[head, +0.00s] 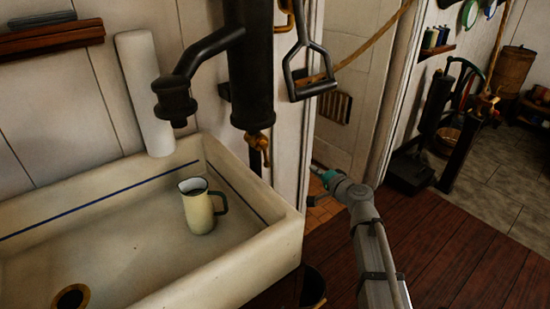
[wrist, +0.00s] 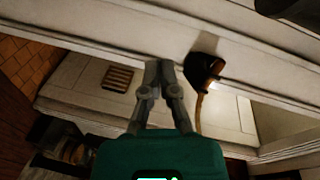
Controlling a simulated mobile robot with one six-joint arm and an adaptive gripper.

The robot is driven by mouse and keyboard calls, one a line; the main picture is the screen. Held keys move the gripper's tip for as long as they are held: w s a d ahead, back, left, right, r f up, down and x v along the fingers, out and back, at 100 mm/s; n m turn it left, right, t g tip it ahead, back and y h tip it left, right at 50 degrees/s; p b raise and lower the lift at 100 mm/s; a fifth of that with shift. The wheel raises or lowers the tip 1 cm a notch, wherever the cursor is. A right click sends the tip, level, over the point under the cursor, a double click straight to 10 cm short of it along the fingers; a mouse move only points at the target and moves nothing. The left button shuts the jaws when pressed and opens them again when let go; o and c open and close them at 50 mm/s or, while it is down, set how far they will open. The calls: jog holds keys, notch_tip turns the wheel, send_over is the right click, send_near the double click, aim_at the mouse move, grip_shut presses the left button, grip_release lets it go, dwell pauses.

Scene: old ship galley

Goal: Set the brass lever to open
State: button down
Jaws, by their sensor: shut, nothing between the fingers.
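The brass lever (head: 260,143) is a small brass tap piece at the lower end of the black pump body (head: 251,80), beside the sink's back right corner. Its exact setting is too small to tell. My gripper (head: 317,168) is to the right of the lever and a little lower in the picture, apart from it, in front of the doorway. In the wrist view my gripper's fingers (wrist: 160,66) are together and empty. A dark piece with an orange-brown part (wrist: 206,68) shows right of the fingertips there; I cannot tell whether it belongs to the pump.
A cream mug (head: 199,208) with a dark green handle stands in the white sink (head: 285,235). The black pump handle (head: 309,72) hangs above my gripper, with a rope (head: 370,42) behind it. The black spout (head: 175,98) overhangs the sink. Wooden floor (head: 440,240) lies open at right.

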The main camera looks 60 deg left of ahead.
aim_at(265, 155)
jog(key=s+r+g, duration=0.1)
jog(key=s+r+g+y, duration=0.1)
jog(key=shift+s+d+r+g, duration=0.25)
jog(key=shift+s+d+g, duration=0.05)
jog(key=shift+s, duration=0.1)
jog(key=shift+a, duration=0.2)
jog(key=s+a, duration=0.6)
jog(key=a, duration=0.3)
jog(key=shift+a+f, duration=0.3)
dwell(0.4)
